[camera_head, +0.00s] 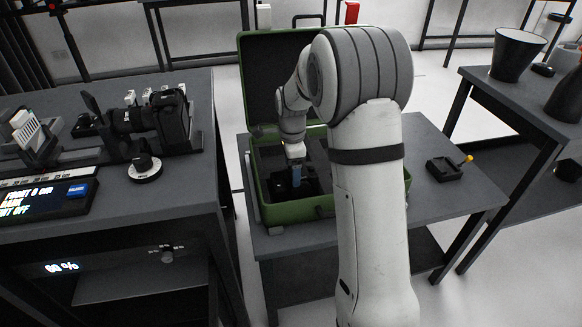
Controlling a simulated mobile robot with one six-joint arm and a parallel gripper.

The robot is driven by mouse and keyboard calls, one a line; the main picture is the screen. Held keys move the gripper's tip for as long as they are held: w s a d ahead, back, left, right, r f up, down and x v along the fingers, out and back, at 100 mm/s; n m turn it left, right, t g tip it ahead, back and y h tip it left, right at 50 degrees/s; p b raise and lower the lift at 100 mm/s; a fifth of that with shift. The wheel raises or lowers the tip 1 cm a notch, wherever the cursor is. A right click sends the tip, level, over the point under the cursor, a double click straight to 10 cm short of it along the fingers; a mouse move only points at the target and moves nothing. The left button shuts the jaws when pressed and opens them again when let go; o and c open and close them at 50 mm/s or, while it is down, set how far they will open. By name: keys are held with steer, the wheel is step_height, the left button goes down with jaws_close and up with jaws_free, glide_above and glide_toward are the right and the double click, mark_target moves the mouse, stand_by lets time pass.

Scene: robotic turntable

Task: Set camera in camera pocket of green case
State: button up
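The green case (288,212) stands open on the middle table, its lid raised at the back and its inside lined in dark grey. My gripper (296,182) points down inside the case, near the front left of the lining. A small blue patch shows at its fingers. A dark object (279,188) lies just under and beside the fingers; it blends with the lining, so I cannot tell whether it is a camera or whether the fingers hold it. A black camera with a long lens (172,117) stands on the left table. My arm hides the right part of the case.
The left table (190,180) also bears a dial (145,168), a lit display (40,203) and a white-finned device (32,132). A black item with a yellow tip (444,168) lies right of the case. A dark lampshade-like vessel (515,53) stands on the right table.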

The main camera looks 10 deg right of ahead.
step_height(320, 180, up, 12)
steer(key=f+p, duration=0.1)
steer(key=p, duration=0.1)
steer(key=s+n+t, duration=0.1)
steer(key=s+n, duration=1.7)
steer(key=s, duration=1)
steer(key=shift+a+r+t, duration=0.2)
steer(key=shift+r+t, duration=0.1)
steer(key=shift+t, duration=0.1)
